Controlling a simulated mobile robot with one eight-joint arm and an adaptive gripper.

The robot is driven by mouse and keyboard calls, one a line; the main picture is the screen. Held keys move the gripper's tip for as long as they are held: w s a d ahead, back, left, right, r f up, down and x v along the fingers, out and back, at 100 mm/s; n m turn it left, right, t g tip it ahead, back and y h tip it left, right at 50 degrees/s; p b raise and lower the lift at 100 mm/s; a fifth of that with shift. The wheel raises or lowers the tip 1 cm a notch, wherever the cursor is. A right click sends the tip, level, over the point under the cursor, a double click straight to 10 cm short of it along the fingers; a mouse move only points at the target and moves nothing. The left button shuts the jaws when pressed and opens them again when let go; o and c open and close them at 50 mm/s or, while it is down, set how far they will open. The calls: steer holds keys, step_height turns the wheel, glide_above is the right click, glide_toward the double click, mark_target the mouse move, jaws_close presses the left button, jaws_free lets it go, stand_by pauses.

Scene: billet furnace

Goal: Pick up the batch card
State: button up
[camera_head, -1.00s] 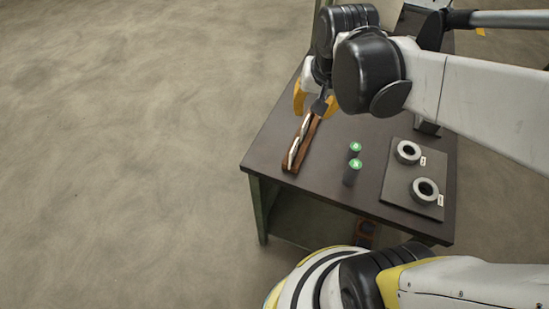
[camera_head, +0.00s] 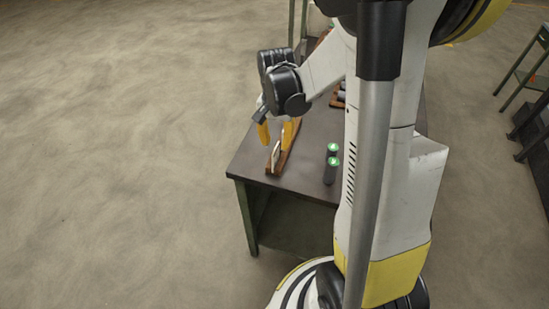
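A narrow brown wooden rack (camera_head: 287,160) lies near the left edge of the dark table. A white card (camera_head: 275,157) stands in its near end; I cannot read it or tell whether it is the batch card. My gripper (camera_head: 275,137) hangs over the rack with its yellow fingers apart, one at the left of the rack and one above its farther part. The fingers look open, with no card clearly between them. The far part of the rack is partly hidden by the gripper.
Two dark cylinders with green tops (camera_head: 332,163) stand right of the rack on the table (camera_head: 306,180). My arm hides the table's right side. Another brown rack with dark items (camera_head: 338,97) shows farther back. Open floor lies to the left.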

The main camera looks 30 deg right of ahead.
mark_target(276, 148)
step_height(276, 148, down, 5)
steer(key=shift+b, duration=1.1)
jaws_close()
steer(key=shift+r, duration=0.2)
steer(key=shift+r+p, duration=0.3)
steer(key=shift+r, duration=0.05)
steer(key=r, duration=0.1)
steer(key=r+p, duration=0.2)
steer(key=r, duration=0.1)
steer(key=shift+s+d, duration=0.2)
steer(key=shift+d, duration=0.15)
steer(key=s+d+r+p, duration=0.2)
steer(key=s+d+r, duration=0.4)
steer(key=s+d, duration=0.1)
steer(key=shift+s+d+p, duration=0.15)
steer(key=shift+d+p, duration=0.2)
steer(key=shift+d, duration=0.25)
